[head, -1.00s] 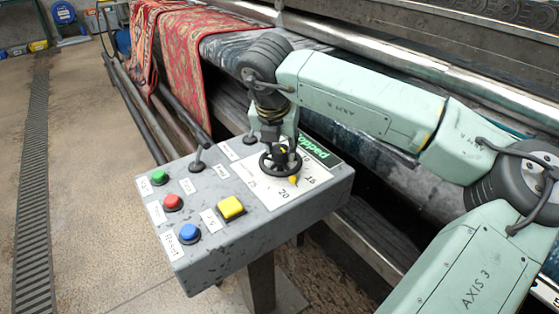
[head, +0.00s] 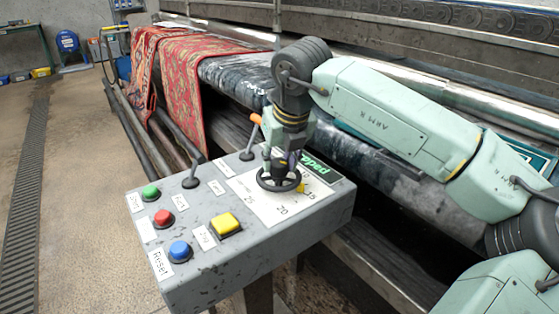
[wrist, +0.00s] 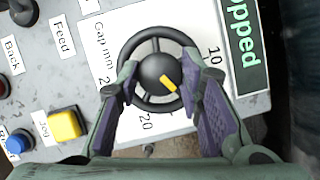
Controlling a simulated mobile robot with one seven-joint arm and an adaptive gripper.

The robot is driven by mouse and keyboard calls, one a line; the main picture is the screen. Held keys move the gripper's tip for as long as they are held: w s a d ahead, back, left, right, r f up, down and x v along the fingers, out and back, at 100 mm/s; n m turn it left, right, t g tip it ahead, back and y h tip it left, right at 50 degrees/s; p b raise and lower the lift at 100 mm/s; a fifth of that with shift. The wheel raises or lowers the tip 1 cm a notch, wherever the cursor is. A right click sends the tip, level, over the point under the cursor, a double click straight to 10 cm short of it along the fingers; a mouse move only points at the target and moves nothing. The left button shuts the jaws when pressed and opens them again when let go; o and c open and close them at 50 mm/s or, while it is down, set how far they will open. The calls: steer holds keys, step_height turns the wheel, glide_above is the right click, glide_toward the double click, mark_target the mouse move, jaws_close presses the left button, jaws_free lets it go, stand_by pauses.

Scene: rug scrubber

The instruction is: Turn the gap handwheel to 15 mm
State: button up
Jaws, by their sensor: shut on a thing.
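The black gap handwheel (head: 278,188) stands on the grey control panel (head: 225,270), over a white scale card. It also shows in the wrist view (wrist: 150,36), with a domed hub and a yellow mark. My gripper (head: 280,166) is over the wheel, its fingers shut on it from two sides (wrist: 160,92). The yellow pointer tip (head: 300,187) lies beside the rim, close to the 15 (head: 311,196). In the wrist view the hub mark (wrist: 168,83) points lower right, between 10 (wrist: 214,55) and 20 (wrist: 146,122); my right finger hides the 15 there.
Red patterned rugs (head: 195,85) hang on the machine rollers behind the panel.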

stand_by(0.3)
steer(key=o, duration=1.2)
steer(key=shift+c, duration=0.2)
steer(key=v, duration=1.2)
